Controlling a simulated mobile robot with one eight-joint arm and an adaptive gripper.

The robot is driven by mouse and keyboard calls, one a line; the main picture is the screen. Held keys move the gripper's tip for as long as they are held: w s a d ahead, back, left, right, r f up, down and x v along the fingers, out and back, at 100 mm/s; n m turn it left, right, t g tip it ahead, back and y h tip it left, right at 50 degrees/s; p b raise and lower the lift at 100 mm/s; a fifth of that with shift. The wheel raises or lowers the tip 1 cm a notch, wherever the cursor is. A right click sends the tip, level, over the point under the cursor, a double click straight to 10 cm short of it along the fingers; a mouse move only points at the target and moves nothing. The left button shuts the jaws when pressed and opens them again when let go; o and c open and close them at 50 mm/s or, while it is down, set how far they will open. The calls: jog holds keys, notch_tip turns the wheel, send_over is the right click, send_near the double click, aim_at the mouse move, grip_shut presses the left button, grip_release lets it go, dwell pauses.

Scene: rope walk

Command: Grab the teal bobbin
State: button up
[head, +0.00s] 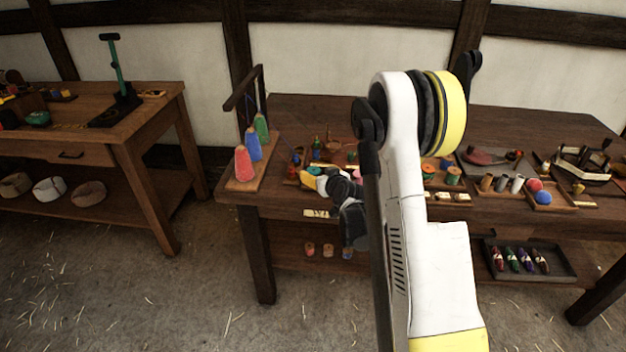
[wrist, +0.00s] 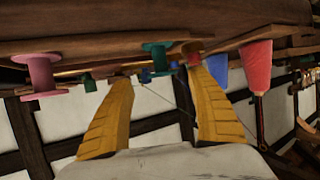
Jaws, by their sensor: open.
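The teal bobbin (wrist: 156,58) is a small flanged spool. In the wrist view, which looks upside down, it stands on the dark wooden table top, between and just beyond my fingertips. In the head view a teal piece (head: 314,170) shows just past my gripper, partly covered by it. My gripper (wrist: 160,75) has two yellow fingers spread apart with nothing between them. In the head view it (head: 309,180) is low over the table's front left part. I cannot tell the exact gap to the bobbin.
A pink spool (wrist: 40,76) stands to one side and a red cone (wrist: 256,68) to the other. The cones stand on a wooden rack (head: 240,184). More spools and trays fill the table's right side. A second table (head: 150,110) stands to the left.

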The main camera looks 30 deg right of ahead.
aim_at(314, 171)
jog(key=x, duration=0.1)
jog(key=b+x, duration=0.1)
jog(key=x, duration=0.1)
jog(key=shift+a+f, duration=0.25)
jog(key=shift+f, duration=0.05)
jog(key=shift+w+d, duration=0.1)
jog(key=shift+w, duration=0.3)
jog(key=c, duration=1.1)
jog(key=shift+r, duration=0.15)
